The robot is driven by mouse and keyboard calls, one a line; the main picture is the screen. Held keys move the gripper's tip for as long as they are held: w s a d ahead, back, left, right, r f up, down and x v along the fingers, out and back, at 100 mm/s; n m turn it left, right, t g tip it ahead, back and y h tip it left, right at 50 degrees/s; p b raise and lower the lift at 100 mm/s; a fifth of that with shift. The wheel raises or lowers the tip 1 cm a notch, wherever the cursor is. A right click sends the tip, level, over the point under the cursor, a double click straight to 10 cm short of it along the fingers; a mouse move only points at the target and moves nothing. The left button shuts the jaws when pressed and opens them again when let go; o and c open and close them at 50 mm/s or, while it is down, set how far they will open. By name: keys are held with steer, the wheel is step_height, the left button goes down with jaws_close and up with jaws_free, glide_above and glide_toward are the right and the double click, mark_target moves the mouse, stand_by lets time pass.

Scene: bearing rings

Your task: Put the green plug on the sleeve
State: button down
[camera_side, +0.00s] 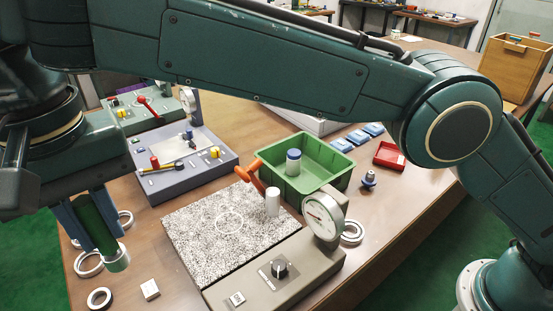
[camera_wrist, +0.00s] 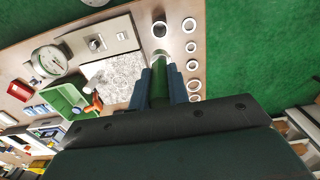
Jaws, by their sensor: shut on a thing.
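My gripper (camera_side: 92,228) has its blue fingers shut around the green plug (camera_side: 95,222), at the left of the side view, over the table's left part. The plug is a long green cylinder and hangs tilted. A silver collar-like piece (camera_side: 118,260) shows at its lower end. I cannot tell whether this is part of the plug or a separate sleeve, nor whether it touches the table. In the wrist view the green plug (camera_wrist: 158,88) shows between the blue fingers (camera_wrist: 160,86), with a pale end beyond it. Which part is the sleeve is not clear.
Several steel rings (camera_side: 99,298) lie around my gripper. A speckled plate (camera_side: 205,235) carries a silver cylinder (camera_side: 272,202). A dial gauge (camera_side: 323,216) and a green bin (camera_side: 325,180) stand farther right.

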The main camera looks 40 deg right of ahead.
mark_target(113, 252)
step_height(113, 252, down, 14)
stand_by(0.6)
steer(key=shift+f, duration=0.1)
steer(key=shift+f, duration=2.1)
steer(key=shift+f, duration=0.15)
steer(key=c, duration=1.3)
jaws_free()
steer(key=shift+c, duration=0.2)
step_height(113, 252, up, 12)
steer(key=shift+r, duration=0.15)
